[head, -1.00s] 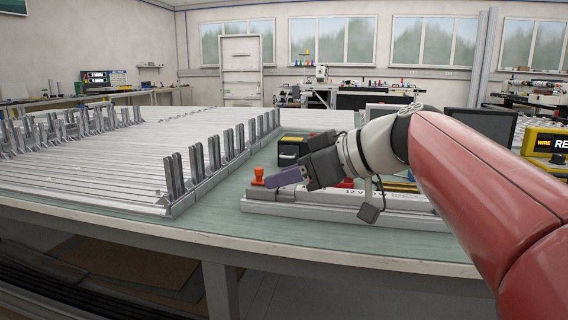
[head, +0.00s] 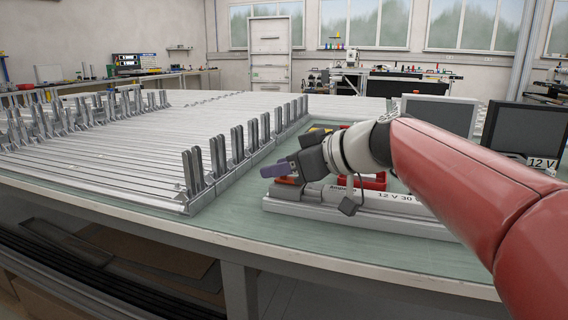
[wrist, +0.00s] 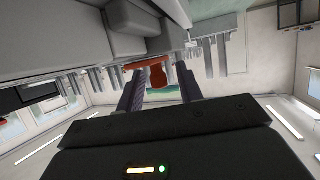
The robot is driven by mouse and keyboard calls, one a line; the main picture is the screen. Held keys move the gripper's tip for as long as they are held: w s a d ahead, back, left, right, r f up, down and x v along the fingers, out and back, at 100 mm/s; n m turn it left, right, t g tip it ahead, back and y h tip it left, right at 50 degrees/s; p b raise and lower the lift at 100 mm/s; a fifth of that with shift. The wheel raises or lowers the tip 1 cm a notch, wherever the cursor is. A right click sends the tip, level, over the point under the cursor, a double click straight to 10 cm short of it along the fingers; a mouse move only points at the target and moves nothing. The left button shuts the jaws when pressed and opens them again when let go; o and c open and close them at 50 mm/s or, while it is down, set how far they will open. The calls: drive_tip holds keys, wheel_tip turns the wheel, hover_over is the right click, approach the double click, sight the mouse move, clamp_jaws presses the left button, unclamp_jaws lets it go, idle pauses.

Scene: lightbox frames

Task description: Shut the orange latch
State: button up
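The orange latch (head: 286,180) sits at the left end of the grey rail device (head: 335,208) on the bench. In the head view only a low strip of it shows, since my gripper (head: 272,170) covers the rest. In the wrist view the latch (wrist: 158,76) shows as a bar with a knob, lying between the two dark fingers of my gripper (wrist: 160,80). The fingers are apart, with gaps beside the knob, so the gripper is open around it. Whether a finger touches the latch is hard to tell.
Rows of grey rails with upright posts (head: 216,155) fill the bench to the left of the gripper. A red object (head: 376,181) lies behind my wrist. Dark-screened boxes (head: 523,133) stand at the right. Bare green bench top (head: 235,222) lies in front.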

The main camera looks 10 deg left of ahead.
clamp_jaws()
drive_tip(key=shift+f, duration=0.1)
drive_tip(key=shift+d+f+b, duration=0.15)
drive_tip(key=shift+d+b, duration=0.15)
drive_tip(key=shift+b, duration=0.3)
drive_tip(key=shift+d+b, duration=0.95)
drive_tip(key=shift+d, duration=0.05)
unclamp_jaws()
drive_tip(key=shift+d+r, duration=0.15)
drive_tip(key=shift+r, duration=0.05)
